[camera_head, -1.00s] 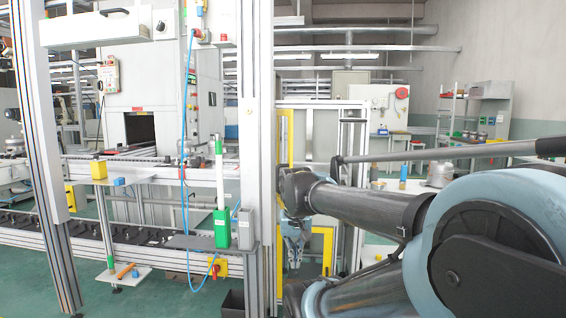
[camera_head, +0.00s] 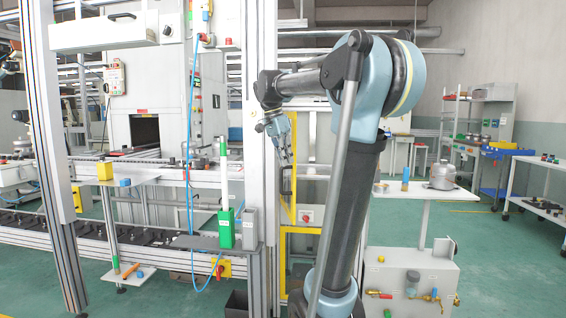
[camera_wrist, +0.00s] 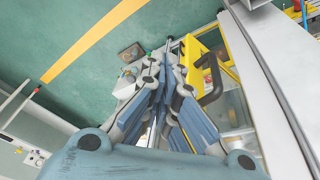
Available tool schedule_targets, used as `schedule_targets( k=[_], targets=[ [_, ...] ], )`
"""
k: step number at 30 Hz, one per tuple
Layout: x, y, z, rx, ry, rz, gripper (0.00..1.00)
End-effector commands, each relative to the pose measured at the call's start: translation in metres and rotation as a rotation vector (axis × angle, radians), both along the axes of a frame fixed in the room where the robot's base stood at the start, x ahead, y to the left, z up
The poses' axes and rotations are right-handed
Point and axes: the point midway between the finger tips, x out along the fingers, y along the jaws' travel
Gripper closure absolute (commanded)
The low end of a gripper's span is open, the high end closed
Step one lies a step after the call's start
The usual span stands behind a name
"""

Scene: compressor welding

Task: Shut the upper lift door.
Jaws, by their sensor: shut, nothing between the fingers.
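The upper lift door has a yellow frame (camera_head: 291,207) and stands just right of the grey post in the head view. A dark handle (camera_head: 287,181) is on it. The wrist view shows the yellow frame (camera_wrist: 197,50) and the bent dark handle (camera_wrist: 213,82) at upper right. My gripper (camera_head: 288,160) is shut and empty, pointing down just above the handle in the head view. In the wrist view my gripper (camera_wrist: 166,75) lies left of the handle, apparently apart from it. My arm hides part of the door, so I cannot tell how far it is open.
A grey post (camera_head: 258,130) stands close left of my gripper. A lower yellow frame (camera_head: 283,262) and a red button box (camera_head: 306,215) are below. A white table (camera_head: 440,192) with a metal compressor part (camera_head: 443,175) is at right. Green floor (camera_head: 505,265) is free further right.

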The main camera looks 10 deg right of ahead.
Motion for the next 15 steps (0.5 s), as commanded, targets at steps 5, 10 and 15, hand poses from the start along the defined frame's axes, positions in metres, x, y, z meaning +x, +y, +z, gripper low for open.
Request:
schedule_targets(
  k=[5, 10, 15],
  targets=[
    [0.048, 0.013, 0.038, -0.043, -0.040, -0.181, 1.00],
    [0.080, 0.022, 0.060, -0.075, -0.078, -0.321, 1.00],
    [0.094, 0.027, 0.070, -0.093, -0.099, -0.390, 1.00]
  ],
)
